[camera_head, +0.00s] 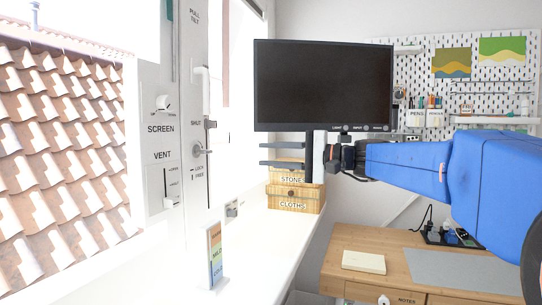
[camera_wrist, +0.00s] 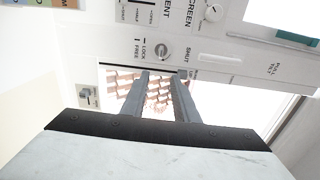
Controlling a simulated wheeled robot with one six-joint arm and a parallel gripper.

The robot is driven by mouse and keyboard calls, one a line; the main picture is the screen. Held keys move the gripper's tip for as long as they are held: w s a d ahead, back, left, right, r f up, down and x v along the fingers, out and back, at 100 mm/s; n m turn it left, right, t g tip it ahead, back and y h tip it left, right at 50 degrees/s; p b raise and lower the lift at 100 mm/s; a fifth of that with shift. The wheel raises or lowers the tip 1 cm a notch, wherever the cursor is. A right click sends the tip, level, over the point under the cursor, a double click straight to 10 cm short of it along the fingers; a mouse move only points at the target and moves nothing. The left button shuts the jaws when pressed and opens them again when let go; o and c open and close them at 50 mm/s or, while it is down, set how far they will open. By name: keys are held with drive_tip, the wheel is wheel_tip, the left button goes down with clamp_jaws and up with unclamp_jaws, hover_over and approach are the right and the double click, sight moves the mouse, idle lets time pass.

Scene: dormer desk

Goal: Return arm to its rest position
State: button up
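My gripper (camera_head: 262,154) extends leftward from my blue arm in the head view. Its two dark fingers are apart, one above the other, with nothing between them. It hangs in the air in front of the stacked wooden boxes and below the monitor. In the wrist view my gripper (camera_wrist: 160,76) shows both fingers spread, with a clear gap between them. They point toward the white window frame (camera_wrist: 225,62) and the roof tiles behind it. The fingers appear apart from the window parts. The rest position itself is not marked in either view.
A black monitor (camera_head: 322,82) is close above my gripper. Wooden boxes (camera_head: 296,199) stand behind it on the white sill. A window handle (camera_head: 202,150) and a coloured card stand (camera_head: 215,258) are to the left. A wooden desk (camera_head: 345,237) is below right.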

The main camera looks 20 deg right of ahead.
drive_tip(key=shift+f, duration=0.1)
drive_tip(key=s+a+f+n+g+h, duration=0.2)
drive_tip(key=s+f+g+h, duration=0.1)
drive_tip(key=s+f, duration=0.65)
drive_tip(key=s+a+f+n+g+h, duration=0.1)
drive_tip(key=s+a+f+g+h, duration=0.15)
drive_tip(key=s+f, duration=0.7)
drive_tip(key=s+d+f+n+h, duration=0.2)
drive_tip(key=s+d+f+h, duration=0.2)
drive_tip(key=f, duration=0.6)
drive_tip(key=s+d+f+n+h, duration=0.2)
drive_tip(key=s+d+f+h, duration=0.2)
drive_tip(key=s+d+f, duration=0.3)
wheel_tip(320, 180, down, 4)
drive_tip(key=shift+f+n+g+h, duration=0.25)
drive_tip(key=shift+n+g+h, duration=0.1)
drive_tip(key=shift+n, duration=0.05)
